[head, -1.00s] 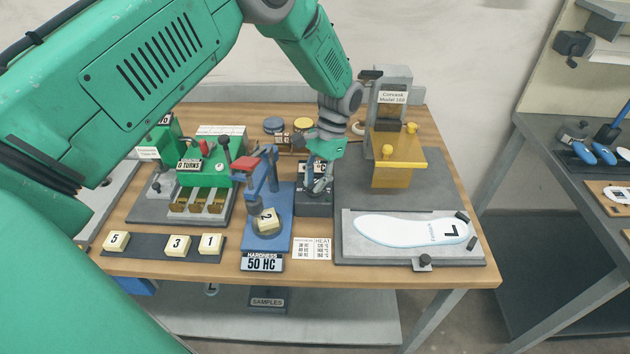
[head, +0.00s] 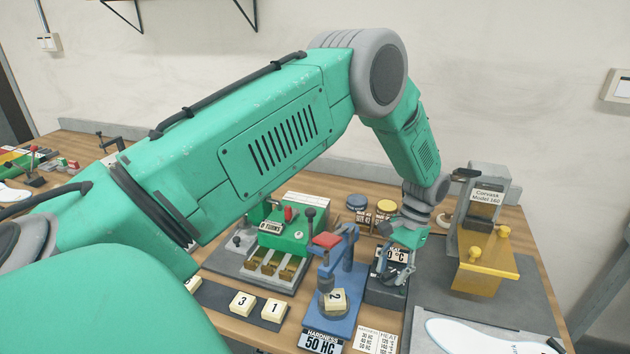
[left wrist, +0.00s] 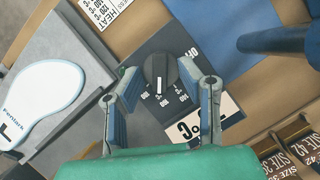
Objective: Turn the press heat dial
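The press heat dial (left wrist: 160,74) is a round black knob with a white pointer line, set on a dark box with OFF and number marks around it. In the left wrist view my left gripper (left wrist: 158,70) is open, one finger on each side of the knob, with a gap visible at least on the left. In the head view my left gripper (head: 396,272) is over the dark heat box (head: 385,294) and hides the dial. The box's white display (head: 398,257) is partly covered and ends in °C. My right gripper is not in view.
A blue press (head: 336,285) with a red-topped lever stands just left of the heat box. A yellow-and-grey Corvask machine (head: 487,262) stands to the right. A white insole (head: 470,337) lies at the front right. A heat table card (head: 375,341) lies in front.

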